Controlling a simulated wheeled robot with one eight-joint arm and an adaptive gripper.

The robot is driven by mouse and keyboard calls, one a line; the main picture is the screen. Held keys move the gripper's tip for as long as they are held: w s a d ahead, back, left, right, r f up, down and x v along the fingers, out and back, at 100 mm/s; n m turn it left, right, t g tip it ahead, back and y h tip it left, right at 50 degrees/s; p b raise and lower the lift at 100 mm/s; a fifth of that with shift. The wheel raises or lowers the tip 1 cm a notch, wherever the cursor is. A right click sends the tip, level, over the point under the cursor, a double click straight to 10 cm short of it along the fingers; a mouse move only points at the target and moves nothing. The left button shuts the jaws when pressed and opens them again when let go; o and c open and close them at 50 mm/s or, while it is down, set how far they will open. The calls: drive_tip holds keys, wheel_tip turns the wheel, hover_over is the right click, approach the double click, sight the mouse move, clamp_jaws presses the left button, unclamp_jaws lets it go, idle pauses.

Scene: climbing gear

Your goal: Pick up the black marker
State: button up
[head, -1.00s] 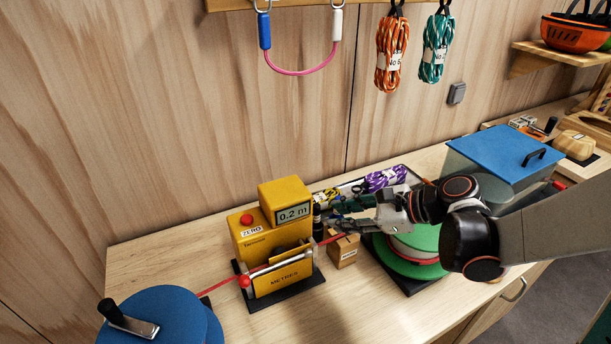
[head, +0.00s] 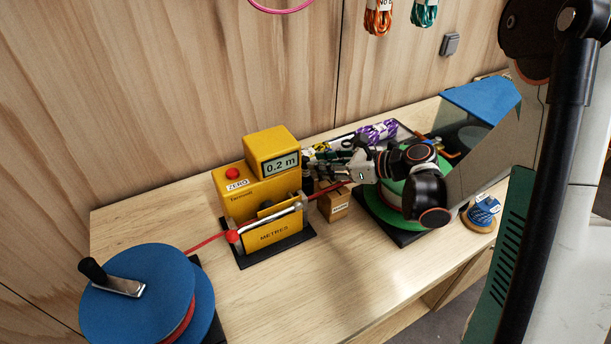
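My gripper (head: 338,164) is over the back of the workbench, just right of the yellow length meter, with its fingers pointing left. The fingers are small and dark against the clutter, so I cannot tell whether they are open or shut. A dark upright shape (head: 307,174) stands between the meter and my fingertips; it may be the black marker, but it is too small to be sure. Whether my fingers touch it I cannot tell.
The yellow meter (head: 261,185) reads 0.2 m, and a red rope runs through it from the blue reel (head: 140,290). A small cardboard box (head: 334,205) and green reel (head: 376,212) stand below my arm. Purple cord (head: 378,132) lies behind. The bench front (head: 300,290) is clear.

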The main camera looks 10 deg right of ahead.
sight(305, 167)
drive_tip(key=x, duration=0.1)
drive_tip(key=b+x, duration=0.1)
drive_tip(key=x, duration=0.1)
drive_tip(key=b+x, duration=0.1)
drive_tip(key=x, duration=0.1)
drive_tip(key=shift+s+f, duration=0.25)
drive_tip(key=shift+f, duration=0.15)
drive_tip(key=shift+w+a, duration=0.25)
drive_tip(key=shift+a, duration=0.1)
drive_tip(key=c, duration=0.7)
